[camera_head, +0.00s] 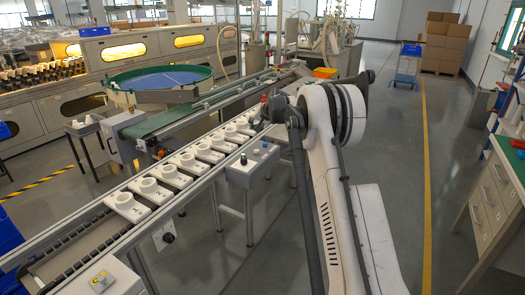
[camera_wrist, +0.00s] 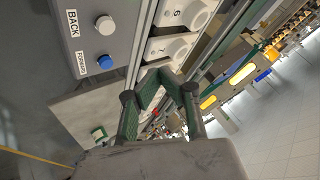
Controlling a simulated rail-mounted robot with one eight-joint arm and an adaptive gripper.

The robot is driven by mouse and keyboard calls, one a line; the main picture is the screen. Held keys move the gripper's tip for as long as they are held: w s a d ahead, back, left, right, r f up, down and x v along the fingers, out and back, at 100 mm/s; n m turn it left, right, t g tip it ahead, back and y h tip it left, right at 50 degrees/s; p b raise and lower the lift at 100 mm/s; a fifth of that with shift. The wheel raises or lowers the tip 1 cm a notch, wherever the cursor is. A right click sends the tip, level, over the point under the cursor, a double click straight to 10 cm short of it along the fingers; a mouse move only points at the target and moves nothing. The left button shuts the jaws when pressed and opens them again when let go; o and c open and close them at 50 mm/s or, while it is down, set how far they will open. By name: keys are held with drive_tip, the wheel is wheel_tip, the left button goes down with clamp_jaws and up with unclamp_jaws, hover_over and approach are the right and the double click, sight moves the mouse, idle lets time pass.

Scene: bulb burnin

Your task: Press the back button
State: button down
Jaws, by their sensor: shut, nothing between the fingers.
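In the wrist view, a grey control panel (camera_wrist: 88,48) carries a white round button (camera_wrist: 105,25) beside a BACK label (camera_wrist: 73,23). In the head view, the control box (camera_head: 240,176) stands beside the conveyor, with the blue button (camera_head: 264,145) on top. My gripper's fingertips are hard to make out there.
The conveyor (camera_head: 75,236) runs beside the box and carries several white numbered sockets (camera_head: 149,188). Its metal side rail lies close to my fingers in the wrist view. A round blue-topped feeder (camera_head: 160,79) stands behind. The floor at right is open up to a workbench (camera_head: 490,200).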

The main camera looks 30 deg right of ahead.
sight(257, 151)
drive_tip(key=shift+w+d+f, duration=0.25)
drive_tip(key=shift+d+f, duration=0.35)
drive_tip(key=shift+d, duration=0.25)
drive_tip(key=shift+f, duration=0.1)
drive_tip(key=shift+f+b, duration=2)
drive_tip(key=shift+f, duration=2.35)
drive_tip(key=shift+f, duration=0.15)
drive_tip(key=shift+f+b, duration=0.25)
drive_tip(key=shift+b, duration=0.05)
